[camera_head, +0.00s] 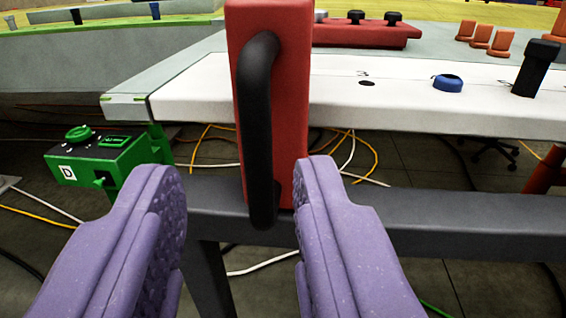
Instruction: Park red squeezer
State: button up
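A tall red block with a curved black handle, which looks like the red squeezer (293,100), stands upright in the centre of the view. Its black handle (255,130) faces me and runs down its front. My gripper (245,185) has two purple padded fingers, spread wide on either side of the handle's lower part. The gap between the fingers is empty or holds only the handle without visible contact. The red block hides part of the white bench edge behind it.
A white-topped bench (420,97) with a grey frame beam (440,220) lies behind. A green control box marked D (95,158) is at left. On the bench are a blue knob (447,82), a black post (535,68) and a red block with black knobs (365,33). Cables cross the floor.

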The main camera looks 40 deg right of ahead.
aim_at(255, 125)
jog(key=b+x, duration=0.1)
jog(key=x, duration=0.3)
jog(key=b+x, duration=0.1)
jog(key=x, duration=0.3)
jog(key=shift+s+d, duration=0.15)
jog(key=shift+d, duration=0.15)
grip_shut()
